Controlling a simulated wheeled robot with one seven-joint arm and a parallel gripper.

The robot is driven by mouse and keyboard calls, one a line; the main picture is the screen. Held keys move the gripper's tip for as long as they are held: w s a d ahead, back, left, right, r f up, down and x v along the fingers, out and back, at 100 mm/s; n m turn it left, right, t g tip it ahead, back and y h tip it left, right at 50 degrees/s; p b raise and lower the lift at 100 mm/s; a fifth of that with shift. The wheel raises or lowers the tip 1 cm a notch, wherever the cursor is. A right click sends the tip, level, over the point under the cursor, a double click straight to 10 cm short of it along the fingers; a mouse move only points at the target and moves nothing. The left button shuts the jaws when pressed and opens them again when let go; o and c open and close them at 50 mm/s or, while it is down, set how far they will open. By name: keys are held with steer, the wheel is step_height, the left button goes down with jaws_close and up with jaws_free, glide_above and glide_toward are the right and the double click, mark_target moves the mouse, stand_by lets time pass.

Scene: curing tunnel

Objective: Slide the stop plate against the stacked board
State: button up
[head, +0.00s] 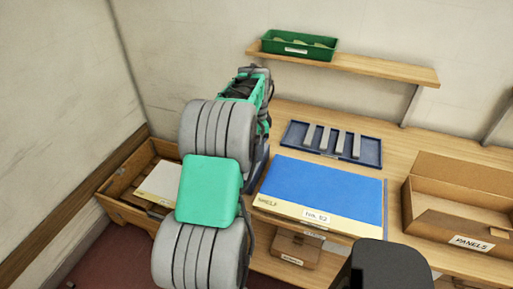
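A blue board (330,189) with a cream front strip lies flat on the wooden bench in the head view. The strip reads "SHELF" and carries a white label, "No. 52". Whether other boards lie under it, I cannot tell. A thin bluish-purple strip (385,208) stands along the board's right edge; it may be the stop plate, but I cannot be sure. No clear gap shows between them. My arm covers the area left of the board. My gripper's fingers are hidden behind my arm links, so its hold cannot be seen.
A blue tray (371,153) with several grey bars lies behind the board. An open cardboard box (462,205) marked "PANELS" stands right. A green bin (299,45) sits on the wall shelf (390,70). A wooden crate (120,198) with a pale panel is left. A smaller box (296,247) is below the bench.

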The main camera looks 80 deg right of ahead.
steer(key=shift+f, duration=0.85)
steer(key=shift+c, duration=0.3)
jaws_close()
stand_by(0.5)
